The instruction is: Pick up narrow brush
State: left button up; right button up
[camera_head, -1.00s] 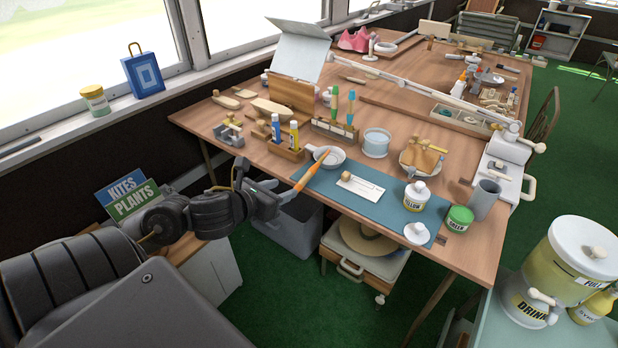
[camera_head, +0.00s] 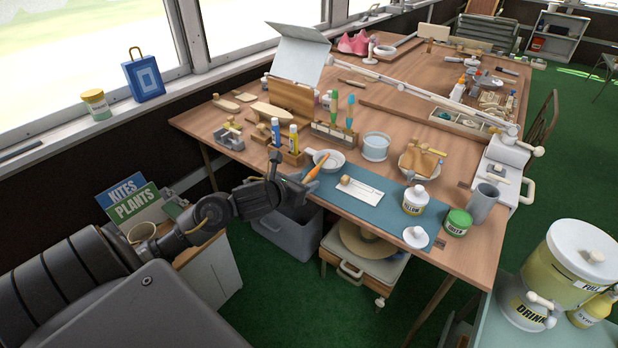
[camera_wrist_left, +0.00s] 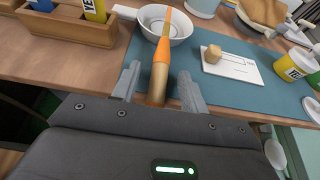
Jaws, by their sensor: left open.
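The narrow brush (camera_head: 319,165) has an orange handle with a tan end section. It leans in a small white handled bowl (camera_head: 334,163) at the table's near edge, its tan end sticking out toward me. It also shows in the left wrist view (camera_wrist_left: 160,72), with its far tip over the bowl (camera_wrist_left: 181,28). My left gripper (camera_head: 303,182) is open at the table edge. In the left wrist view its fingers (camera_wrist_left: 160,90) stand on either side of the handle, with gaps visible. My right gripper is not in view.
A blue mat (camera_head: 388,211) holds a white card (camera_head: 368,191) with a small wooden knob, a yellow-labelled jar (camera_head: 415,199) and a green jar (camera_head: 458,221). A wooden caddy with bottles (camera_head: 293,157) stands left of the bowl. A grey bin (camera_head: 291,235) is below.

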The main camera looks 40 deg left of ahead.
pick_arm(q)
jog(key=shift+w+f, duration=0.15)
jog(key=shift+w, duration=0.15)
jog(key=shift+c, duration=0.3)
grip_shut()
jog(key=shift+r, duration=0.2)
